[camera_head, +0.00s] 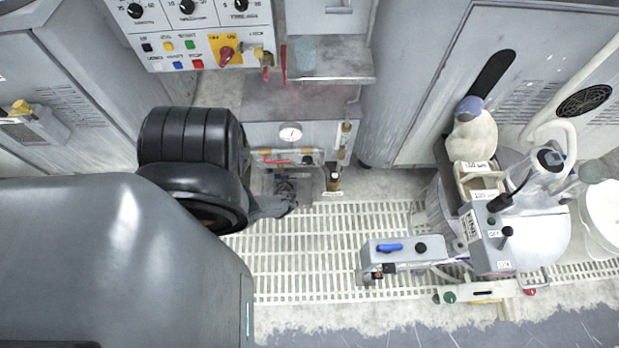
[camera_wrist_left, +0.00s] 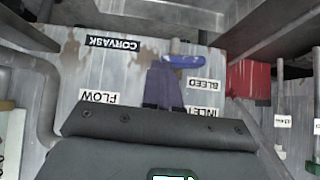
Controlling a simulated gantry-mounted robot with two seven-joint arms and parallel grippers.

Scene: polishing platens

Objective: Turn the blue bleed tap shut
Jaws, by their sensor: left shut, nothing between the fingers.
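The blue bleed tap (camera_wrist_left: 186,61) shows in the left wrist view as a blue lever lying nearly level across a grey, rust-stained panel (camera_wrist_left: 120,72). The BLEED label (camera_wrist_left: 204,84) is beside it; the lettering appears upside down. My left gripper (camera_wrist_left: 166,66) is shut and empty, its fingertips just at the left part of the lever. I cannot tell whether they touch it. In the head view my left gripper (camera_head: 291,194) is low in front of the gauge panel (camera_head: 318,133); I cannot make out the bleed tap there. My right gripper is not in view.
A round gauge (camera_head: 290,132) and a red lever (camera_head: 276,161) are above my left gripper. A grey box with another blue handle (camera_head: 390,247) lies further right. Slatted floor (camera_head: 290,260) lies open below.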

